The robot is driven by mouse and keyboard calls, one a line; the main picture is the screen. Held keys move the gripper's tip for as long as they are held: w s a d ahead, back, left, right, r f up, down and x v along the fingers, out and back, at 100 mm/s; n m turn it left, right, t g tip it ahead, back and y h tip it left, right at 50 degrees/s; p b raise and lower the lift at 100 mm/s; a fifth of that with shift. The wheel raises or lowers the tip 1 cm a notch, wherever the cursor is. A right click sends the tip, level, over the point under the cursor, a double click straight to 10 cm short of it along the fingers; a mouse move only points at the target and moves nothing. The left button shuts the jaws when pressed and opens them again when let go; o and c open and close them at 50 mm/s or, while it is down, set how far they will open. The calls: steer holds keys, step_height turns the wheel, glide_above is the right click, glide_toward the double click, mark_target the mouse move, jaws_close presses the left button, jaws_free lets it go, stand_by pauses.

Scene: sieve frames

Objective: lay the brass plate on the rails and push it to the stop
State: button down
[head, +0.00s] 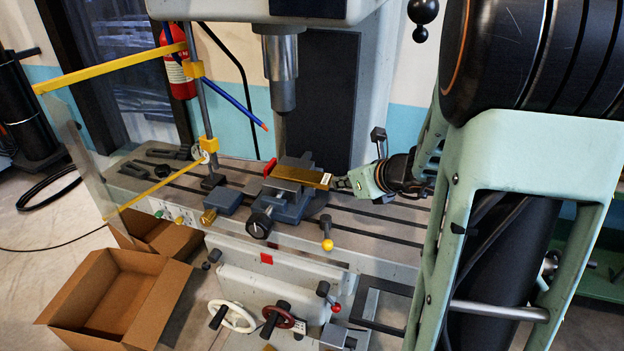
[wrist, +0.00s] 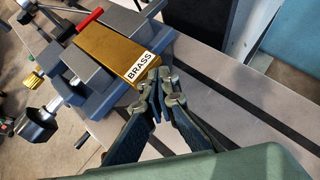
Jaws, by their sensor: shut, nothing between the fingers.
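The brass plate (head: 303,176) lies flat on top of the grey vise (head: 292,200) on the machine table. It also shows in the wrist view (wrist: 115,42), with a white "BRASS" label on its near end. A red stop (head: 270,167) stands at the plate's far left end; in the wrist view the red piece (wrist: 89,19) is by the far end, and I cannot tell if they touch. My gripper (head: 338,183) is shut and empty at the labelled end. In the wrist view its fingertips (wrist: 160,82) are close to that end; contact is unclear. The rails under the plate are mostly hidden.
The drill spindle (head: 281,75) hangs above the vise. A yellow-framed clear guard (head: 115,70) stands at left.

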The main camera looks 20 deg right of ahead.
steer(key=shift+w+a, duration=0.15)
steer(key=shift+a, duration=0.15)
steer(key=shift+w+a, duration=0.15)
steer(key=shift+a, duration=0.15)
steer(key=shift+w+a+r, duration=0.1)
steer(key=shift+w+a, duration=0.05)
steer(key=shift+a, duration=0.15)
steer(key=shift+d, duration=0.1)
steer(key=shift+s+d, duration=0.4)
steer(key=shift+d, duration=0.25)
steer(key=shift+s+d, duration=0.4)
steer(key=shift+d, duration=0.2)
steer(key=shift+s, duration=0.1)
